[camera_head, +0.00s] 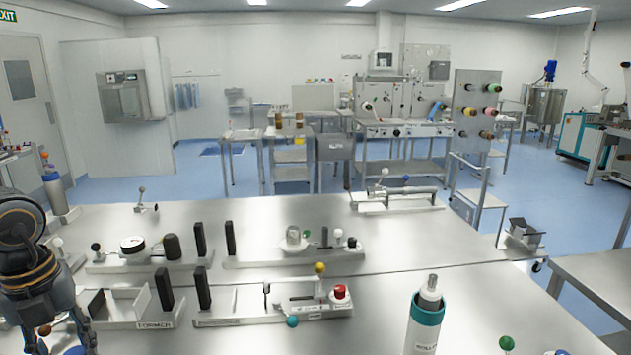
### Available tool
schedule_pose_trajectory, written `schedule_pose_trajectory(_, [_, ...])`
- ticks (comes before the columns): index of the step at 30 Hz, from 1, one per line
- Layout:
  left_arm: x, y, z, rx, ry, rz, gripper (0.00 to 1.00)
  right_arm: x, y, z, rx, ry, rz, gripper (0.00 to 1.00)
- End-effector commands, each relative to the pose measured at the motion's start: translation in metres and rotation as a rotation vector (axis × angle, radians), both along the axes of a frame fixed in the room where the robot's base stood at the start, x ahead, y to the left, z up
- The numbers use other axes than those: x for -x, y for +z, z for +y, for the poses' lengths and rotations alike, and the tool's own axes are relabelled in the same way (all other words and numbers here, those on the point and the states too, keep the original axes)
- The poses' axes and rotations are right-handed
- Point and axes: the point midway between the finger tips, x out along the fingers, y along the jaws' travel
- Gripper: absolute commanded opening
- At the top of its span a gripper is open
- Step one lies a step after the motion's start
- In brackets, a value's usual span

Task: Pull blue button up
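A blue round top (75,350) shows at the bottom left edge, partly cut off. Another blue piece (558,352) is cut off at the bottom right edge, and a small blue knob (405,178) sits on the far fixture. I cannot tell which one is the task's button. My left gripper (66,332) points down at the lower left, just above and around the nearby blue top. Its fingers are apart with nothing seen between them; contact with the blue top cannot be told. My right gripper is not in view.
The steel bench (380,275) carries a fixture with a red button and teal knob (270,308), a row with black plates (290,250), and a white-teal bottle (426,318). A green knob (506,343) stands at the lower right. The bench's middle right is clear.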

Motion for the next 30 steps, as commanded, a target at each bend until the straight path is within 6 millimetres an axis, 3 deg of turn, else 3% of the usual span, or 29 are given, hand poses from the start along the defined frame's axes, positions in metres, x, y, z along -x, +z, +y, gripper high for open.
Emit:
schedule_pose_trajectory(1, [0.01, -0.015, 0.002, 0.0, 0.002, 0.044, 0.09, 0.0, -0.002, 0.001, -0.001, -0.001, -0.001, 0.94])
schedule_pose_trajectory(21, [0.01, -0.005, 0.002, -0.001, 0.002, 0.043, 0.08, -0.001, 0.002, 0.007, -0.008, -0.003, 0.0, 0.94])
schedule_pose_trajectory(30, [0.009, 0.0, 0.002, -0.003, 0.003, 0.04, 0.01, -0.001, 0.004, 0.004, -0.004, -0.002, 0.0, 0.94])
